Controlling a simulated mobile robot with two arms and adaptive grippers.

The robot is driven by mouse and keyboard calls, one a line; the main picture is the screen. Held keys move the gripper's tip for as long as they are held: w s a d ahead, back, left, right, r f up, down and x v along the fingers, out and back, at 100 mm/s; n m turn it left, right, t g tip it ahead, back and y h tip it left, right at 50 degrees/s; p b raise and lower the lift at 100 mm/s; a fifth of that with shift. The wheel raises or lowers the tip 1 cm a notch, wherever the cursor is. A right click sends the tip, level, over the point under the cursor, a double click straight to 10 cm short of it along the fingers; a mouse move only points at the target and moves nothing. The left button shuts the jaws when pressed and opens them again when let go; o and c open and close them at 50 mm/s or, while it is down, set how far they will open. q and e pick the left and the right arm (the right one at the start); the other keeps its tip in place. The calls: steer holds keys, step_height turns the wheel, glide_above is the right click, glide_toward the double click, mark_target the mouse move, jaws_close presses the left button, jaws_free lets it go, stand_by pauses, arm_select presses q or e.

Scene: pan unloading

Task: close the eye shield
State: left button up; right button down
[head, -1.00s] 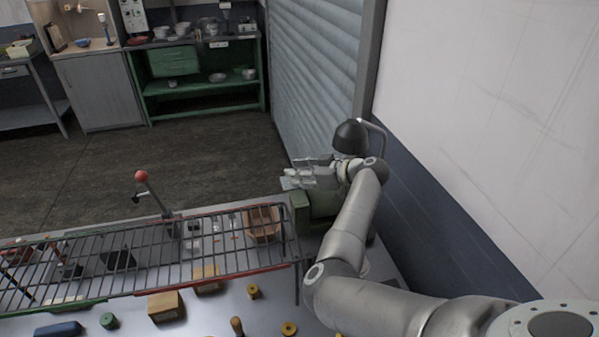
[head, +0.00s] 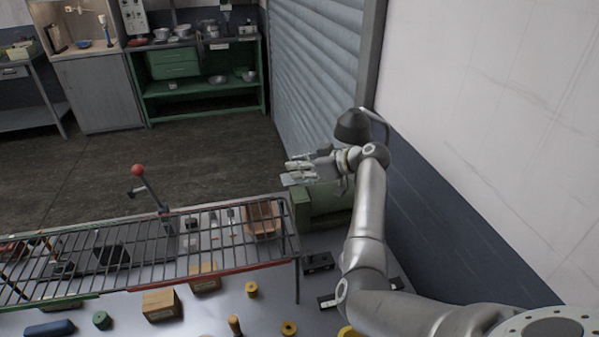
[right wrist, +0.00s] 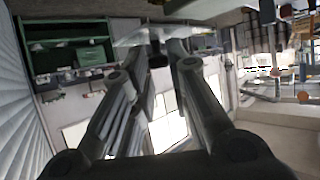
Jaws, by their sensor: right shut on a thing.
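The eye shield (head: 299,179) is a clear, pale pane in front of a green machine (head: 325,200) at the far right end of the bench. My right gripper (head: 296,166) is at the pane, at the left side of the machine. In the right wrist view the shield (right wrist: 135,39) is a see-through sheet across the fingertips. My right gripper (right wrist: 158,58) is shut there on a small dark part at the shield's edge. The shield's hinge and its exact tilt are too small to tell. My left gripper is out of view.
A wire rack (head: 150,255) spans the bench left of the machine. A black lamp (head: 352,126) stands close behind my right wrist, near the wall. A red-knobbed lever (head: 139,171) rises behind the rack. Boxes and yellow parts lie in front.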

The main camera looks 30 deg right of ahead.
steer(key=shift+w+d+r, duration=0.1)
steer(key=shift+d+r, duration=0.05)
steer(key=shift+r, duration=0.15)
steer(key=c, duration=1.5)
jaws_free()
steer(key=shift+c, duration=0.2)
steer(key=shift+o, duration=0.9)
steer(key=shift+f, duration=0.2)
steer(key=v, duration=1.2)
steer(key=shift+f, duration=0.1)
